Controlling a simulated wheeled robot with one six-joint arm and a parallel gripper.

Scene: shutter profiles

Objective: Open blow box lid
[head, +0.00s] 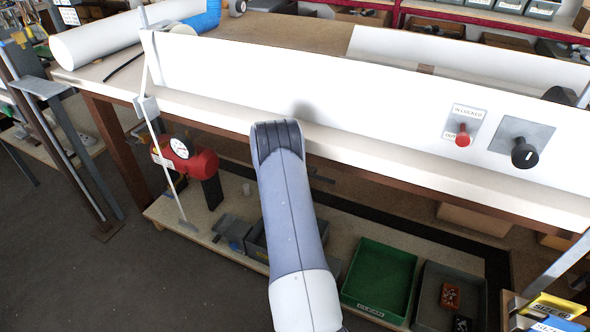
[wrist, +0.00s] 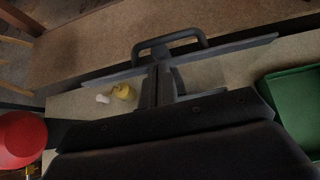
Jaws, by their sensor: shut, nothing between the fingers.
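In the wrist view my gripper (wrist: 158,82) points away from the dark wrist body, its fingers shut with nothing between them. A dark U-shaped handle (wrist: 170,44) on a thin slanted grey plate (wrist: 225,50) shows just past the fingertips. I cannot tell whether the fingers touch it, or whether the plate is the blow box lid, seen nearly edge-on. In the head view my arm hides the gripper and most of this place; a short dark bar (head: 322,180) sticks out right of the arm under the bench edge.
The bench (head: 345,145) with its long white panel overhangs the lower shelf. A red compressor (head: 190,163) stands left of my arm. Grey bins (head: 232,228) and a green bin (head: 378,278) sit on the shelf. A small yellow object (wrist: 124,92) lies near the fingers.

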